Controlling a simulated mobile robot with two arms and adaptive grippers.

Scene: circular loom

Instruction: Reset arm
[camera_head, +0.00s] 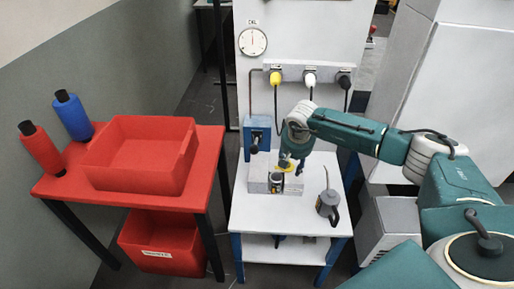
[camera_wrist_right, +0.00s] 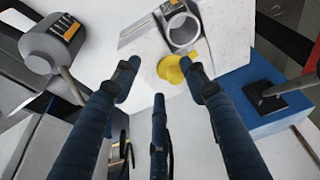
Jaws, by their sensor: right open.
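My right arm comes in from the right in the head view. My right gripper (camera_head: 287,163) hangs over the light grey block (camera_head: 262,172) on the white table (camera_head: 250,215). In the right wrist view the dark fingers of the gripper (camera_wrist_right: 160,82) are spread, with nothing between them. A yellow round piece (camera_wrist_right: 175,68) lies beyond the fingertips, beside a grey ring-shaped part (camera_wrist_right: 183,30) on the block. I cannot tell whether the fingers touch the yellow piece. My left gripper is not in view.
A grey spouted can (camera_head: 327,206) stands right of the block; a blue box-like device (camera_head: 257,135) stands behind it. Yellow, white and black plugs (camera_head: 276,78) hang above. A red table (camera_head: 190,210) at left holds a red bin (camera_head: 140,181) and two bottles (camera_head: 73,116).

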